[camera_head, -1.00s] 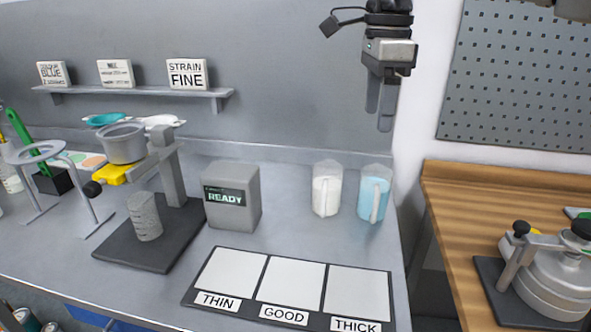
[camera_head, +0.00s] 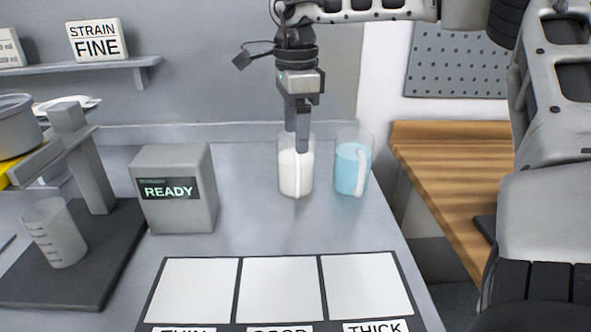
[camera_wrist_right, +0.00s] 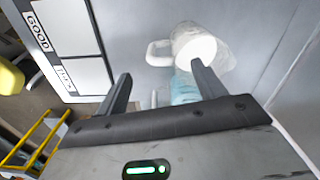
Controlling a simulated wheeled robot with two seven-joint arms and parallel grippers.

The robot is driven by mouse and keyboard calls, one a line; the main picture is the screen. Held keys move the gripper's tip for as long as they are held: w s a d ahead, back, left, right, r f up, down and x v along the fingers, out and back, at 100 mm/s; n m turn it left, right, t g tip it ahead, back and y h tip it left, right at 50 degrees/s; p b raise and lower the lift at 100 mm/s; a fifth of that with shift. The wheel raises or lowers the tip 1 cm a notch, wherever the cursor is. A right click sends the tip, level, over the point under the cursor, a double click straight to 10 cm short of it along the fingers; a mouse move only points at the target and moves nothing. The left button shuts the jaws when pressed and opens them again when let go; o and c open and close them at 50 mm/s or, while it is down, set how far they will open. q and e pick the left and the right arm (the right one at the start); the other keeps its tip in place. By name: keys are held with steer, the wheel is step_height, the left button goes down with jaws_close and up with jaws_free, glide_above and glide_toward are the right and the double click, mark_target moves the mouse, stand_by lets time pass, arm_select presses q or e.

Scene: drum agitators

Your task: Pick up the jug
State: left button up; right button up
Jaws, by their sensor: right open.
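Two clear jugs stand upright side by side on the grey bench. The jug with white contents (camera_head: 296,178) is on the left, its handle towards me; it also shows in the right wrist view (camera_wrist_right: 200,48), handle to the left. The jug with blue contents (camera_head: 350,172) is on the right; in the right wrist view it (camera_wrist_right: 184,88) is partly hidden behind a finger and the gripper body. My right gripper (camera_head: 297,140) is open and empty, pointing down. Its fingers overlap the top of the white jug in the head view; I cannot tell whether they touch it. My left gripper is out of view.
A grey box reading READY (camera_head: 178,188) stands left of the jugs. A mat with three white squares (camera_head: 238,290) lies in front. A wooden bench (camera_head: 440,175) lies right, past the grey bench's edge.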

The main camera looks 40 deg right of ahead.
mark_target(295, 156)
step_height(295, 156, down, 8)
steer(key=shift+w, duration=0.1)
steer(key=c, duration=1.5)
